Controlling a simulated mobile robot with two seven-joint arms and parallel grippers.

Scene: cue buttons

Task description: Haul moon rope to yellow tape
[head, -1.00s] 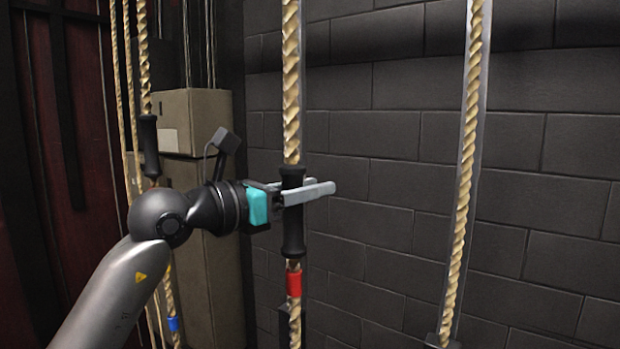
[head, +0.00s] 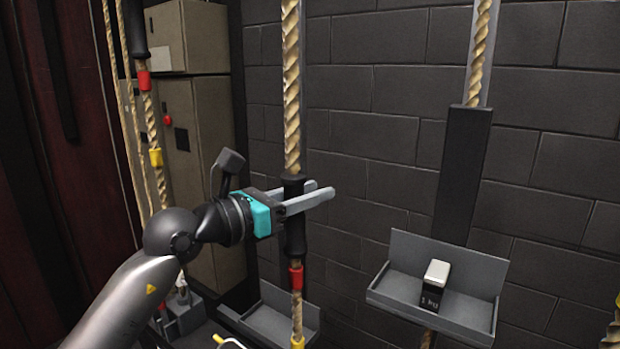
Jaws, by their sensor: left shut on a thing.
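My left gripper (head: 322,193) is shut on the black grip sleeve (head: 294,238) of the middle rope (head: 291,80). Red tape (head: 296,278) is wrapped just below the sleeve. Yellow tape (head: 298,343) shows lower on the same rope, at the bottom edge of the view. A left rope (head: 149,115) also has a black sleeve (head: 134,28), red tape and yellow tape (head: 155,157). No moon mark is visible on any rope, so I cannot tell by sign which is the moon rope. My right gripper is not in view.
A grey tray (head: 397,300) with a 1 kg weight (head: 434,287) hangs at the right, under another rope (head: 480,50). A lower grey tray (head: 266,326) stands by the middle rope. Tan cabinets (head: 205,120) stand behind at left, against dark block wall.

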